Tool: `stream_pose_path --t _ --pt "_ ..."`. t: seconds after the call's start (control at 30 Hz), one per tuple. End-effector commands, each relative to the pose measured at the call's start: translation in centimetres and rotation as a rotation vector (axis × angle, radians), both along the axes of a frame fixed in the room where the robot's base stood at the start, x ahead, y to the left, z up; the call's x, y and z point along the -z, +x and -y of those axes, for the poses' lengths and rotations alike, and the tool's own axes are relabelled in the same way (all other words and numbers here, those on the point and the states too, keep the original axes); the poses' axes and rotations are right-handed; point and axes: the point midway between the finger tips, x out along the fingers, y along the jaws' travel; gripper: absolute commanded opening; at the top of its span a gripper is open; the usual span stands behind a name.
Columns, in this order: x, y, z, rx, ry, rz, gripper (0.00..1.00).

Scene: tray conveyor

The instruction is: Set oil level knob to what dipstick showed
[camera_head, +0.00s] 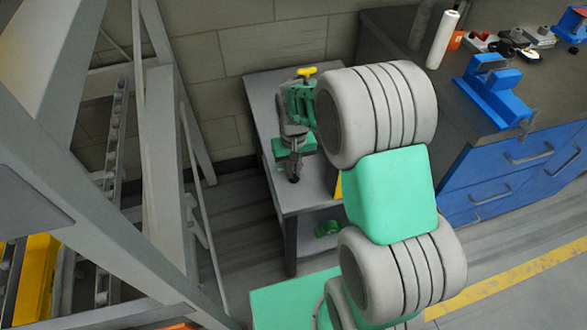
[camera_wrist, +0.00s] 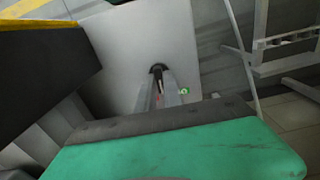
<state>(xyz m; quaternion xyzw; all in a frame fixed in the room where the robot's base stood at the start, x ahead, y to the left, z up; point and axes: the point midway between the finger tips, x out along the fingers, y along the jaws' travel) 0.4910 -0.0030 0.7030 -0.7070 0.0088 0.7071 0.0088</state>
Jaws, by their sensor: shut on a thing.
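My gripper (camera_head: 294,167) reaches down to the small grey table (camera_head: 320,190) in the head view. In the wrist view its two grey fingers (camera_wrist: 160,90) are closed around a dark round-ended piece (camera_wrist: 158,68), which looks like the knob. A small red mark shows between the fingers, and a small green round mark (camera_wrist: 184,91) lies just right of them. The knob's setting cannot be read. I see no clear dipstick.
A dark-topped blue workbench (camera_head: 500,190) stands at right, with a blue vise (camera_head: 493,90), a white roll (camera_head: 442,40) and small items on it. A grey steel frame (camera_head: 160,140) stands at left. A green object (camera_head: 327,228) lies on the table's lower shelf.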

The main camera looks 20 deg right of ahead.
Motion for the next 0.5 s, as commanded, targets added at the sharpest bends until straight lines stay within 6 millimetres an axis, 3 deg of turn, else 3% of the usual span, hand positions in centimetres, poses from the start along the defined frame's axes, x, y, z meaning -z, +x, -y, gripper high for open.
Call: stream_pose_path --t 0.5 --pt "-0.17 0.02 0.12 0.334 0.000 0.000 0.00"
